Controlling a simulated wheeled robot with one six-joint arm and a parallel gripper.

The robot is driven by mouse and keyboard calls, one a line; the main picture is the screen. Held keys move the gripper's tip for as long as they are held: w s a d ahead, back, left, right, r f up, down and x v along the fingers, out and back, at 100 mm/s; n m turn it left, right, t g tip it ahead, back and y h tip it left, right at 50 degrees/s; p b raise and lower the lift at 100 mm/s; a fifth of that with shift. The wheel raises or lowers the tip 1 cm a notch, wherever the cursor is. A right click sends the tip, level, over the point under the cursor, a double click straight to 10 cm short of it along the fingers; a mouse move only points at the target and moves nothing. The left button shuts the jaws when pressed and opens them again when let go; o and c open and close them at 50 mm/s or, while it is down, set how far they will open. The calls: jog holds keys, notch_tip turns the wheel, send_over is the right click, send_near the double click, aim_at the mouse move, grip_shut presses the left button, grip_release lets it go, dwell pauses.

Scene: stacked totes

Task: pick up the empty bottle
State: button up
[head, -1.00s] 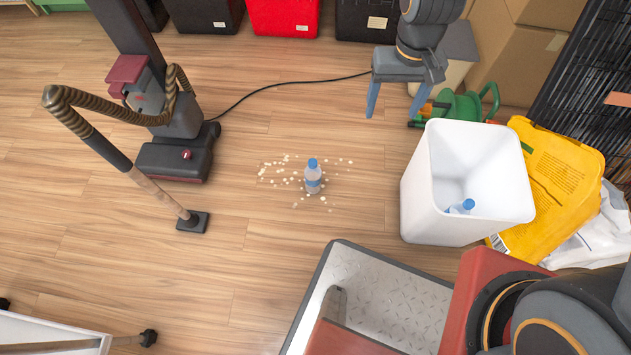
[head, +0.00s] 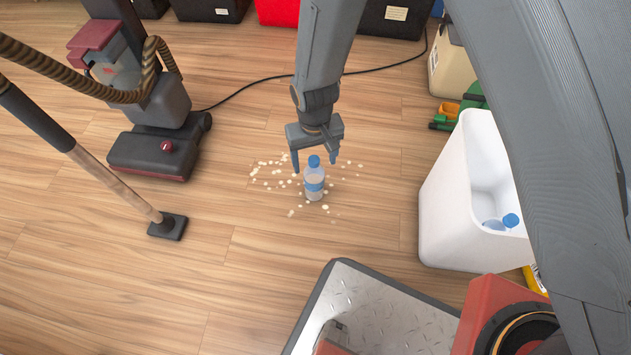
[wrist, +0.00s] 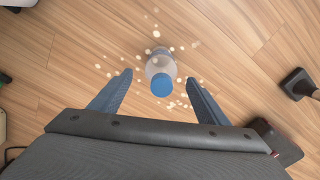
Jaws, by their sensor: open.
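A clear bottle with a blue cap and blue label (head: 314,183) stands upright on the wooden floor among scattered pale bits. My gripper (head: 315,166) is open and empty, just behind and above the bottle in the head view, with its fingers pointing down. In the wrist view the bottle (wrist: 161,72) shows cap-first, just beyond and between the fingertips of my gripper (wrist: 158,80). The fingers do not visibly touch it. A second blue-capped bottle (head: 510,221) lies partly hidden inside the white bin (head: 446,205) at the right.
A vacuum cleaner (head: 155,153) stands at the left, its hose and floor head (head: 168,226) reaching forward. A black cable (head: 243,92) runs along the floor behind. Dark and red cases line the back. The floor around the bottle is otherwise clear.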

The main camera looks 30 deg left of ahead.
aim_at(314, 174)
jog(key=shift+s+f+b, duration=0.1)
jog(key=shift+f+b, duration=2.25)
jog(key=shift+f, duration=1.4)
jog(key=c, duration=1.1)
jog(key=shift+r, duration=0.15)
